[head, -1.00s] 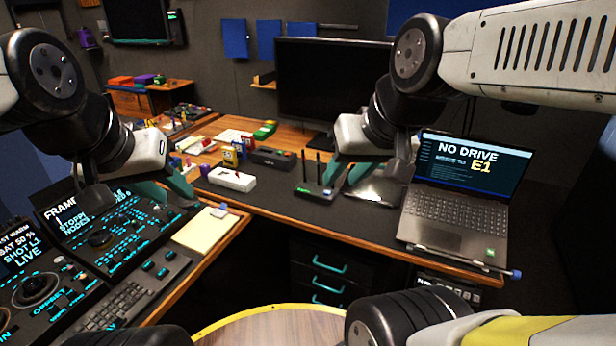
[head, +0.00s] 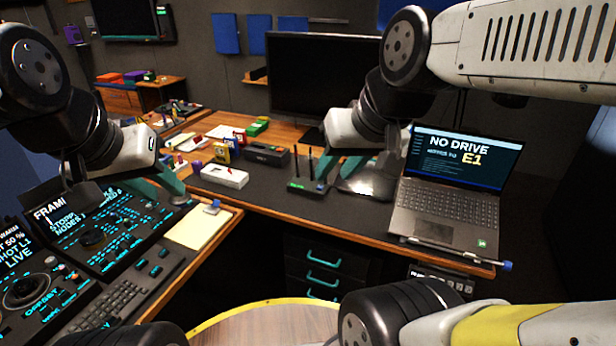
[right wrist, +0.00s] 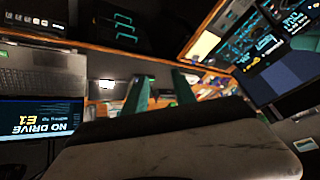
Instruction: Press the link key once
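The trackball panel is at the left in the head view, in dark sections with cyan-lit keys. I cannot make out which key is the link key. My left gripper (head: 160,182) hangs above the far right part of the panel, its teal fingers apart and empty. My right gripper (head: 338,168) is over the desk between the pen holder and the laptop; its fingers are also apart in the right wrist view (right wrist: 160,92), with nothing between them.
A keyboard (head: 120,300) and a yellow notepad (head: 198,229) lie right of the panel. A laptop (head: 440,215) showing NO DRIVE E1 is at the right. A pen holder (head: 306,186), white box (head: 222,177) and monitor (head: 322,75) stand on the desk. Drawers are below.

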